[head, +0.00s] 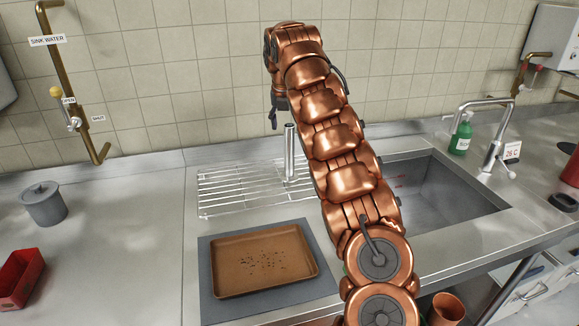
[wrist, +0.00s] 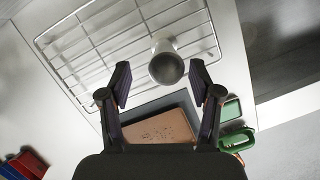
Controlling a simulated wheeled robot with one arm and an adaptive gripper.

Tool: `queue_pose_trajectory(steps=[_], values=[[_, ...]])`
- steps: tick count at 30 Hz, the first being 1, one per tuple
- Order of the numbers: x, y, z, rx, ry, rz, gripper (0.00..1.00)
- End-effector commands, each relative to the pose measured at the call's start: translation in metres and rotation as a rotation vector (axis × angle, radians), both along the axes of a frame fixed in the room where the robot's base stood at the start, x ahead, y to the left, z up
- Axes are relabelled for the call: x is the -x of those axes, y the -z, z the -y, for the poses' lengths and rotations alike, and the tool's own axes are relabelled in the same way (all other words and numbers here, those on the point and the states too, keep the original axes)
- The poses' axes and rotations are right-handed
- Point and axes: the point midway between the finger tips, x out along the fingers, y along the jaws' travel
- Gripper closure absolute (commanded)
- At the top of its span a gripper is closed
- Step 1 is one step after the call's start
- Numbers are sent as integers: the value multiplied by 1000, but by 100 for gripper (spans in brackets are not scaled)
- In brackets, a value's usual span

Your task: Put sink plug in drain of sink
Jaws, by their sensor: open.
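An upright metal tube, which looks like the sink plug (head: 290,152), stands on the wire rack (head: 222,190) left of the sink. In the wrist view the sink plug (wrist: 166,68) shows end-on, just ahead of and between my fingertips. My gripper (head: 273,116) is open and empty, above and slightly left of the plug's top in the head view. Both fingers of my gripper (wrist: 161,84) are spread apart in the wrist view. The sink (head: 440,195) lies right of my arm, which covers its left part. The drain is not visible.
A brown baking tray (head: 225,285) with dark crumbs lies on a grey mat (head: 210,310) in front of the rack. A tap (head: 490,150) and green bottle (head: 461,138) stand behind the sink. A grey pot (head: 44,205) and red bin (head: 20,275) are at left.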

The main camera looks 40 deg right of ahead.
Motion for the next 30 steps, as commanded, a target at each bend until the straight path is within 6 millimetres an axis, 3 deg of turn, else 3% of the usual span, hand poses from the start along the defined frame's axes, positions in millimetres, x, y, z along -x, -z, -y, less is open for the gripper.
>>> queue_pose_trajectory(steps=[18,28,30], values=[[-4,40,15,-1,3,0,37],[-6,45,16,0,2,3,37],[-6,45,16,0,2,3,42]])
